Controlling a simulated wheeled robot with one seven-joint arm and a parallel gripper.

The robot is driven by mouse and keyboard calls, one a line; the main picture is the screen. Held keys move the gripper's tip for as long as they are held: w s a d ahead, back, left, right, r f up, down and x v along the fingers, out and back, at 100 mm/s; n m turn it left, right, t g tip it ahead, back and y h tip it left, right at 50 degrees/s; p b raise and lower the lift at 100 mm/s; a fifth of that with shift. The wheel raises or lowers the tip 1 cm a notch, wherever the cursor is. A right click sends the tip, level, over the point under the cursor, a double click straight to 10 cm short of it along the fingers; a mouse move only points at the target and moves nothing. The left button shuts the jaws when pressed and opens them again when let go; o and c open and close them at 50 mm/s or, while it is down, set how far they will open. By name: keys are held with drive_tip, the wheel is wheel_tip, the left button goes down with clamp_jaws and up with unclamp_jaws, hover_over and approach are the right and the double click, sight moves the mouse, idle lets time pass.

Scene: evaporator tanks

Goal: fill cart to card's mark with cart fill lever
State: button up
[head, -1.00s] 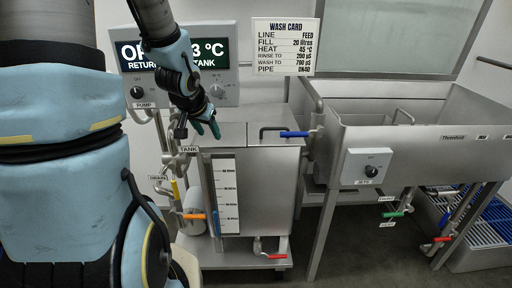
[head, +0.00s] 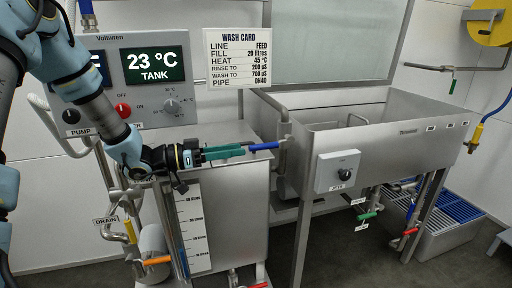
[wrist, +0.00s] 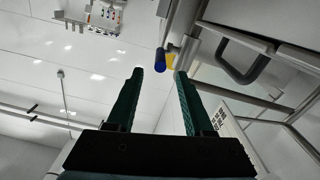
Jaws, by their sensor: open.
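The wash card (head: 237,58) on the back wall reads FILL 20 litres. The steel cart (head: 232,215) stands below the display, with a white litre scale (head: 195,228) on its front. I cannot make out a liquid level on the scale. A blue-handled lever (head: 264,146) sits on the pipe above the cart's right edge; I take it as the cart fill lever. My gripper (head: 243,150) is open and empty, level, pointing right, with its green fingertips close to the blue handle. In the wrist view the blue handle (wrist: 160,60) appears between the fingertips (wrist: 159,73); contact cannot be told.
A steel sink (head: 385,140) with a JETS switch box (head: 338,170) stands to the right. An orange-handled valve (head: 158,261) is low on the left, and green (head: 367,216) and red valves are under the sink.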

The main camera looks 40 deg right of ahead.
sight(275, 144)
drive_tip(key=x, duration=0.8)
drive_tip(key=shift+p, duration=0.4)
clamp_jaws()
idle(0.9)
